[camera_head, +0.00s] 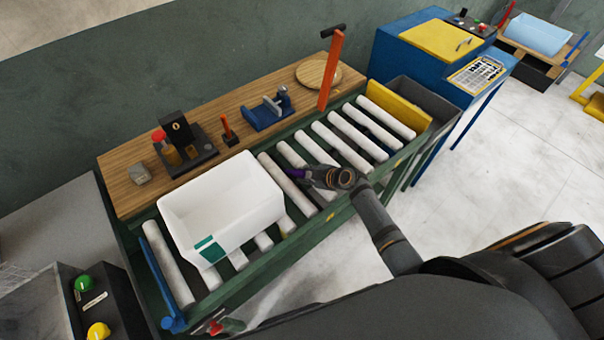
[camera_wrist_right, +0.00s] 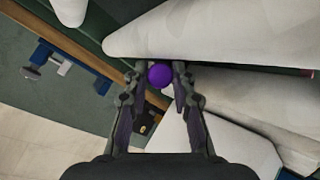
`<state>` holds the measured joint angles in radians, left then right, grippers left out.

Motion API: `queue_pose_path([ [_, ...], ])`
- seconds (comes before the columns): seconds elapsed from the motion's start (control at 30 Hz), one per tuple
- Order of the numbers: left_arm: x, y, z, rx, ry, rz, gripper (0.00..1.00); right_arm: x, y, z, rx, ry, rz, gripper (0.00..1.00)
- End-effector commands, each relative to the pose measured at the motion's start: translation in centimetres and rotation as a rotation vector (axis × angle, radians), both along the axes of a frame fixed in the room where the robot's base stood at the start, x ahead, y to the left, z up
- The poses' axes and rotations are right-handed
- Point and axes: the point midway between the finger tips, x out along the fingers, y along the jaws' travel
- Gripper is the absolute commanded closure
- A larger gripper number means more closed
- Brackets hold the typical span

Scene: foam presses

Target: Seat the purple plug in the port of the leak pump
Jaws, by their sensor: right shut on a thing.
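The purple plug (camera_head: 294,173) is held at the tip of my right gripper (camera_head: 306,175), over the rollers just right of the white bin. In the right wrist view the plug shows as a round purple end (camera_wrist_right: 160,75) between the two fingertips (camera_wrist_right: 160,70), which are shut on it. A black device with a red knob and an amber cylinder (camera_head: 180,145) stands on the wooden shelf behind the bin. I cannot tell for sure whether it is the leak pump, and I make out no port. My left gripper is not in view.
The white bin (camera_head: 215,198) stands on the roller conveyor (camera_head: 325,145). On the wooden shelf (camera_head: 235,90) are a blue vise (camera_head: 268,112), a small red-handled tool (camera_head: 228,130) and a tall orange post (camera_head: 330,70). A yellow plate (camera_head: 398,103) closes the conveyor's far end.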

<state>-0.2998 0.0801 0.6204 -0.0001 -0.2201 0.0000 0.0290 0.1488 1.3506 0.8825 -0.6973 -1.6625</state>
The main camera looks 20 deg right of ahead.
Motion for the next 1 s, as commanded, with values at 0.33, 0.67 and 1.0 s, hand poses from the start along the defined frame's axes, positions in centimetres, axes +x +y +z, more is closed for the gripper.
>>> queue_pose_path([
  [0.33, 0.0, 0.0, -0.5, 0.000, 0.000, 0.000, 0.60, -2.5, -0.1, 5.5, -0.005, -0.004, 0.003, 1.00],
  [0.67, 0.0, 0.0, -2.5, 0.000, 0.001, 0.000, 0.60, -10.8, -0.4, 10.9, -0.010, 0.003, 0.006, 1.00],
  [1.0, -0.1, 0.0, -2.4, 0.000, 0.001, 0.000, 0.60, -14.0, -0.4, 12.8, -0.001, 0.000, 0.001, 1.00],
])
